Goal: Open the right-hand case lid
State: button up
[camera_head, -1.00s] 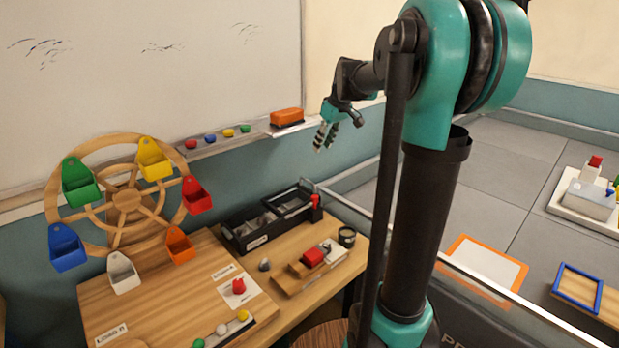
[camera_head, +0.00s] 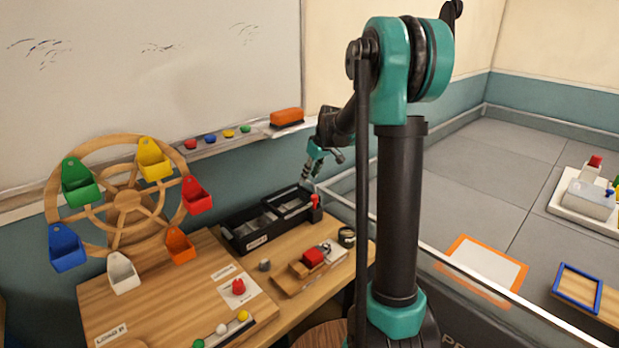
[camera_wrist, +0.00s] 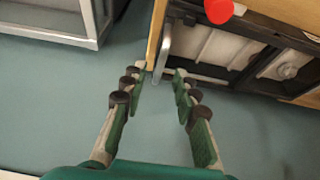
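The black case (camera_head: 238,243) stands at the back of the wooden desk against the wall. Its right-hand lid (camera_head: 291,201) looks like a dark frame around a pale panel and appears down. In the wrist view the case (camera_wrist: 245,42) fills the upper right. A pale grey bar-like handle (camera_wrist: 164,50) sticks out past its edge. My gripper (camera_head: 307,177) is above the case's back right corner, pointing down. In the wrist view my gripper (camera_wrist: 160,78) is open and empty, with the handle's end between or just beyond its fingertips. I cannot tell whether they touch.
A red knob (camera_head: 315,201) is at the case's right end, also in the wrist view (camera_wrist: 219,10). A dark round tin (camera_head: 347,237) and a wooden block with a red top (camera_head: 313,257) stand in front. The Ferris wheel (camera_head: 125,205) is left. The whiteboard tray (camera_head: 230,142) is above.

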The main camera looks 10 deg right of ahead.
jog(key=shift+x, duration=0.9)
grip_shut()
